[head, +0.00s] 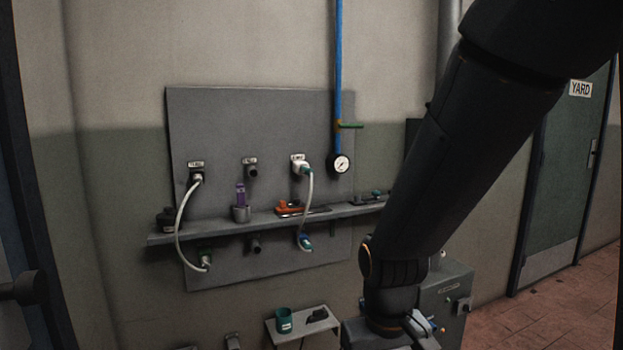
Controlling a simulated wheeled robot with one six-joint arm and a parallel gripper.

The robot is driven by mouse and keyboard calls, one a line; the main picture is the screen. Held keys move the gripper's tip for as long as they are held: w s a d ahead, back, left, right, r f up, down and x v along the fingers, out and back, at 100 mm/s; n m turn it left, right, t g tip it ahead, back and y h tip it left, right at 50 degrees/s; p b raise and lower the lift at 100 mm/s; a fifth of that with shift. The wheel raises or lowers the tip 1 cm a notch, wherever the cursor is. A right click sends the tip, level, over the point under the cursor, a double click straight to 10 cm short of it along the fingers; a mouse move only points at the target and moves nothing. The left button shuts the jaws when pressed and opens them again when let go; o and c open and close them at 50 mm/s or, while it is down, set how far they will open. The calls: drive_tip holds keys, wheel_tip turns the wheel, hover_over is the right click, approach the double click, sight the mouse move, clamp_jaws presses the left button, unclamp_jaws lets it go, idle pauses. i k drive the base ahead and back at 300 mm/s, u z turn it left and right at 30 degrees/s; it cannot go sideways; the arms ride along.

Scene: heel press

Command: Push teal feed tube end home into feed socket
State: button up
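On the grey wall panel (215,115), a pale tube (311,195) hangs from a white fitting at upper right. Its upper teal end (306,169) is at that fitting; its lower blue-teal end (306,243) is near the panel's lower right. The socket labels are too small to read, so I cannot tell which is the feed socket or how deep any end sits. My arm reaches down at right; my gripper does not show clearly.
A shelf (165,238) crosses the panel, bearing a purple bottle (240,195), a grey cup (241,213) and an orange tool (288,207). A blue pipe (339,70) with a gauge (341,164) stands right. Below are a small table (300,335) with a teal cup (284,320), and a grey cabinet (445,295).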

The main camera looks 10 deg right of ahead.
sight(306, 170)
drive_tip(key=k, duration=0.8)
drive_tip(key=z, duration=0.7)
drive_tip(key=i, duration=1.25)
drive_tip(key=u, duration=0.5)
drive_tip(key=i, duration=0.75)
drive_tip(key=u, duration=0.6)
